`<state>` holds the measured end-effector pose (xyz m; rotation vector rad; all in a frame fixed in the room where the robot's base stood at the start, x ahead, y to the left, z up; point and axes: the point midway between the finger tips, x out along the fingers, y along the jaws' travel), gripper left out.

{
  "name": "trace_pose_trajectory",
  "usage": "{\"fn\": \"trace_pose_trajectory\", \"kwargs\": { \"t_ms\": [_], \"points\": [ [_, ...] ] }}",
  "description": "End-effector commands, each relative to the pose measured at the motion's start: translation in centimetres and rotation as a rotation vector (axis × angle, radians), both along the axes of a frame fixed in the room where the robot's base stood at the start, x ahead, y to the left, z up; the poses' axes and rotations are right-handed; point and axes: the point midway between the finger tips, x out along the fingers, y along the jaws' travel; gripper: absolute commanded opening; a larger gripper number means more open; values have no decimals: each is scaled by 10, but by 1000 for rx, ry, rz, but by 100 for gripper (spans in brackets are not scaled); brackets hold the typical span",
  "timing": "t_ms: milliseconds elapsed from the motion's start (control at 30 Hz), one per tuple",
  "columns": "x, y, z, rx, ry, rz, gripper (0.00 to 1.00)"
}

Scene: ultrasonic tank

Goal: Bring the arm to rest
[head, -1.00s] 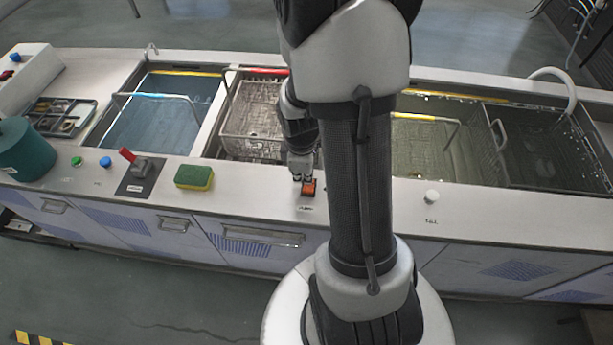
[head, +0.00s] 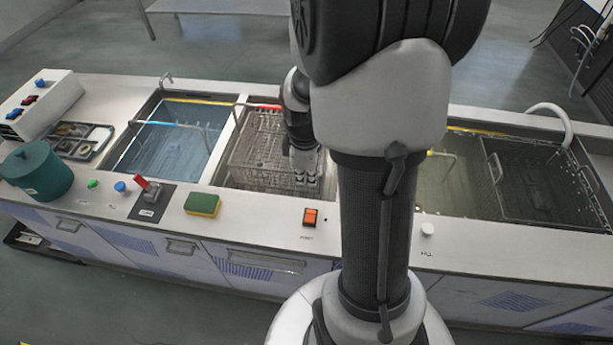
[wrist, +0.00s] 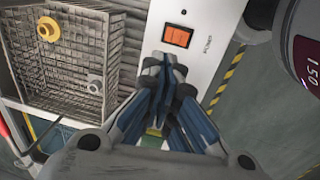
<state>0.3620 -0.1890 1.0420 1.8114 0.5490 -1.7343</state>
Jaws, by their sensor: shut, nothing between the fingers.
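My gripper (head: 305,178) is in the middle of the head view, pointing down behind the orange rocker switch (head: 310,217), in front of the wire basket (head: 262,150). It is apart from the switch. In the wrist view my gripper (wrist: 170,68) has its blue-grey fingers together with nothing between them. The switch (wrist: 177,36) shows just beyond the fingertips on the white counter. My arm covers part of the tanks in the head view.
A blue-water tank (head: 170,140) is left of the basket. A green-yellow sponge (head: 203,204), a red-handled lever (head: 146,195) and a teal pot (head: 38,170) stand on the counter (head: 262,212). A white knob (head: 427,229) is at right. A mesh basket (head: 520,180) is in the right tank.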

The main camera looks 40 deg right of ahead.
Motion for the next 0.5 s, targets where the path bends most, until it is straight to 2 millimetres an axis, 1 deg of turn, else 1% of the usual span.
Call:
{"fn": "trace_pose_trajectory", "kwargs": {
  "t_ms": [333, 367, 433, 467, 500],
  "points": [
    [0, 2, 2, -1, -2, -3, 0],
    [0, 3, 5, -1, -6, -9, 0],
    [1, 11, 17, -3, -23, -31, 0],
    [1, 17, 25, -4, -35, -48, 0],
    [1, 26, 38, -4, -54, -75, 0]
  ]
}}
